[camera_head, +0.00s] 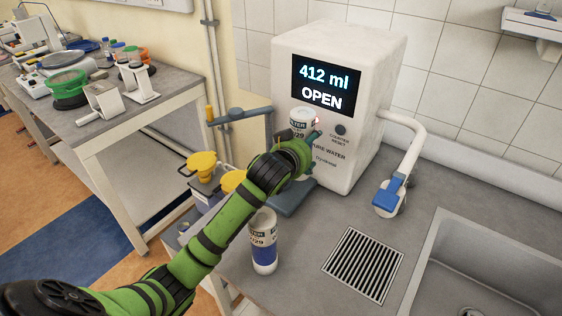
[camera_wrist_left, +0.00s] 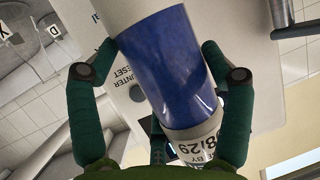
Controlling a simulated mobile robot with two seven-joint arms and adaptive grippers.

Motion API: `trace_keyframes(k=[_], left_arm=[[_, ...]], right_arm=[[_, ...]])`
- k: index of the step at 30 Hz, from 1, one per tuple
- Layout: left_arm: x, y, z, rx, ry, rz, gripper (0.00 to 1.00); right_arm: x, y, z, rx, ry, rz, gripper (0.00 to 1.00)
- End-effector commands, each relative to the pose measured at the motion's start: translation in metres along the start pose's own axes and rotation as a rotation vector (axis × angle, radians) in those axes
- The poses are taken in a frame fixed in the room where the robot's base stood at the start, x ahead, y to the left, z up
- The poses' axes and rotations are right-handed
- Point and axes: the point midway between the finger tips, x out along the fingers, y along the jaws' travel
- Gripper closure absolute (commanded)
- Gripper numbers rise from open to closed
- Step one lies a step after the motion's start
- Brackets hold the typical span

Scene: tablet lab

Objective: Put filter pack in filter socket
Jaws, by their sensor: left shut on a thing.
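My left gripper (camera_head: 304,150) reaches to the front of the white water machine (camera_head: 350,60) and is shut on a filter pack (camera_head: 301,120), a white cylinder with a dark label band. In the left wrist view, the gripper's fingers (camera_wrist_left: 160,50) stand on both sides of this pack's blue band (camera_wrist_left: 168,60), and part of a printed date shows. The pack is tilted in that view. A second white and blue filter pack (camera_head: 262,245) stands upright on the counter. I cannot make out the filter socket; my arm covers the machine's lower front. The right gripper is out of view.
The machine's display (camera_head: 326,83) reads 412 ml and OPEN. A grey lever arm with a yellow end (camera_head: 210,115) sticks out at its left. Yellow-topped items (camera_head: 202,163) stand near my arm. A drain grate (camera_head: 362,264) and a sink (camera_head: 495,265) are at the right.

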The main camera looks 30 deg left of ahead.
Motion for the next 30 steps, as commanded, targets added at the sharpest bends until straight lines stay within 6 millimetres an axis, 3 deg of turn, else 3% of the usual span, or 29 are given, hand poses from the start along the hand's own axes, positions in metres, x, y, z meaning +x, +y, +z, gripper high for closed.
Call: trace_keyframes(k=[6,12,18,24,30], left_arm=[[0.022,-0.048,0.017,0.002,0.001,-0.004,0.75],[0.034,-0.069,0.028,0.0,0.005,-0.001,0.75],[0.041,-0.072,0.045,-0.001,0.001,0.0,0.75],[0.05,-0.072,0.066,-0.001,0.005,0.001,0.75],[0.051,-0.071,0.067,0.0,0.008,0.002,0.75]], right_arm=[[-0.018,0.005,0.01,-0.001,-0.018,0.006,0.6],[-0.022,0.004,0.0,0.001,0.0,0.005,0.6],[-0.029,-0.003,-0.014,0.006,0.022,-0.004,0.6],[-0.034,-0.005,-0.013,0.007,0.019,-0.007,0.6],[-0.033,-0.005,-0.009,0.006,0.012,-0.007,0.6]])
